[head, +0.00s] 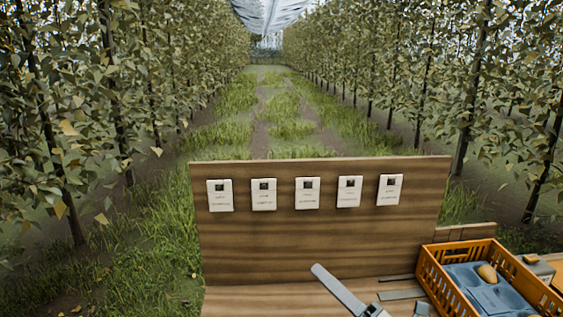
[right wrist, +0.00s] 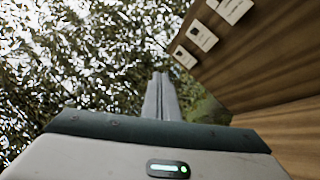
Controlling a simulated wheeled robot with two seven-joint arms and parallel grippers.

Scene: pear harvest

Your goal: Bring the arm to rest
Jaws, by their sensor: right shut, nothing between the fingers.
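My right gripper (head: 338,288) shows at the bottom of the head view, in front of the wooden board, with its fingers pointing up and to the left. In the right wrist view its two fingers (right wrist: 161,97) lie together, shut, with nothing between them. Leaves and the edge of the board lie beyond the fingers there. My left gripper does not show in either view.
An upright wooden board (head: 320,235) bears several white cards (head: 307,193) in a row. An orange crate (head: 432,277) at the lower right holds a blue liner and a yellowish pear (head: 487,273). Grey strips (head: 401,294) lie beside the crate. A grassy lane runs between tree rows.

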